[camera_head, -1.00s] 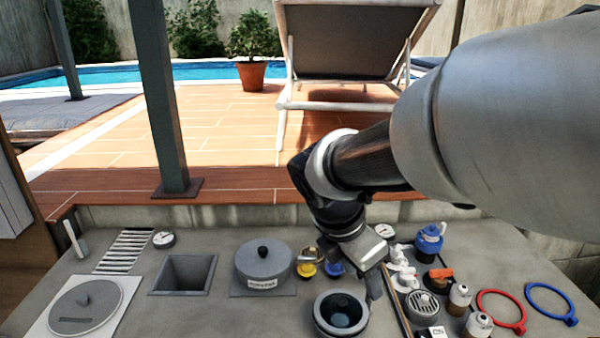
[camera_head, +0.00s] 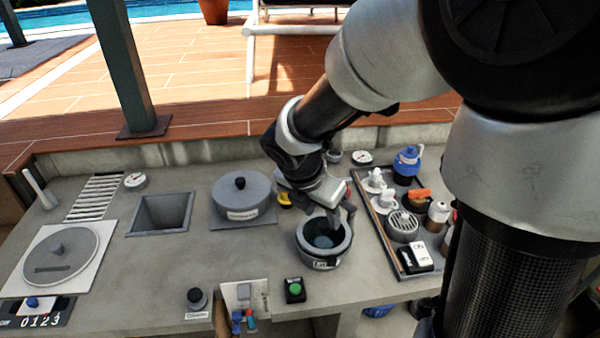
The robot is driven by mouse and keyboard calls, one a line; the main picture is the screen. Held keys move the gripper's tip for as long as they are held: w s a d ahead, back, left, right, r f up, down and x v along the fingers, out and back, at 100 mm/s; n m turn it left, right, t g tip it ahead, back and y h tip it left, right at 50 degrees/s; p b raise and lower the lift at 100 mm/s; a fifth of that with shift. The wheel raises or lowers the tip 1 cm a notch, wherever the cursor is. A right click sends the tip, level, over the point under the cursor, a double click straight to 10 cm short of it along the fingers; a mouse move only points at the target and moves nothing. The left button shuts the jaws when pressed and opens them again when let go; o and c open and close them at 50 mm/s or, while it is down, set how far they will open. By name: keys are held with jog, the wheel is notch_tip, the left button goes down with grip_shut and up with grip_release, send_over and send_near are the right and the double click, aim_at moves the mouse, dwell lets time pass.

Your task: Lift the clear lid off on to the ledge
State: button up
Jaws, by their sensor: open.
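A round grey pot (camera_head: 304,250) stands on the grey concrete top. Its mouth shows a dark, glassy round surface (camera_head: 322,236), which looks like the clear lid; its edge is hard to make out. My gripper (camera_head: 338,218) is open, pointing down at the right and back rim of the pot. One finger is over the rim; I cannot tell whether it touches. The gripper hides part of the rim. A raised concrete step (camera_head: 180,153) runs along the back below the wooden deck; I cannot tell whether it is the ledge.
A grey lidded drum (camera_head: 243,196) and a square opening (camera_head: 162,212) lie to the left. A tray (camera_head: 385,240) of valves and fittings stands close on the right. A green button (camera_head: 295,289) is in front. Bare concrete (camera_head: 150,275) lies front left.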

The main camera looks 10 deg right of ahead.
aim_at(324, 224)
jog(key=shift+w+b+x, duration=0.15)
jog(key=shift+b+x, duration=0.3)
jog(key=shift+x, duration=0.95)
jog(key=shift+w+b+x, duration=0.15)
jog(key=shift+b+x, duration=0.3)
jog(key=shift+x, duration=0.9)
jog(key=shift+a, duration=0.15)
jog(key=shift+r, duration=0.1)
grip_shut()
